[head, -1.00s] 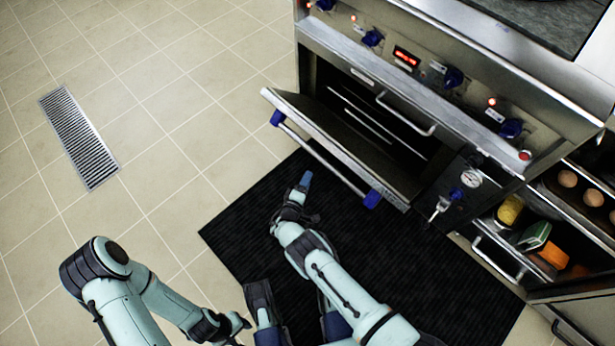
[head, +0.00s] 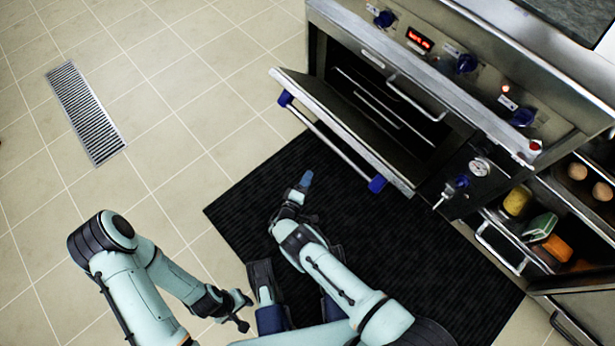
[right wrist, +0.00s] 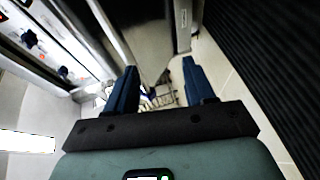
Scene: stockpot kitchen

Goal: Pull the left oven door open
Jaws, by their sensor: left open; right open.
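The left oven door (head: 345,118) is a steel panel hinged partly down, leaving a dark gap into the oven. Its bar handle (head: 328,140) has blue end caps and runs along its outer face. My right gripper (head: 306,181), with blue fingertips, is over the black mat, below and left of the handle in the head view and apart from it. In the right wrist view its two blue fingers (right wrist: 160,85) are spread with nothing between them. My left gripper (head: 240,309) is open and empty, low in the head view, well away from the door.
Blue knobs and a red display (head: 419,39) line the oven's front panel. A pressure gauge (head: 480,167) and valve sit right of the door. An open drawer (head: 500,245) with food items stands at the right. Tiled floor with a drain grate (head: 86,112) is clear at left.

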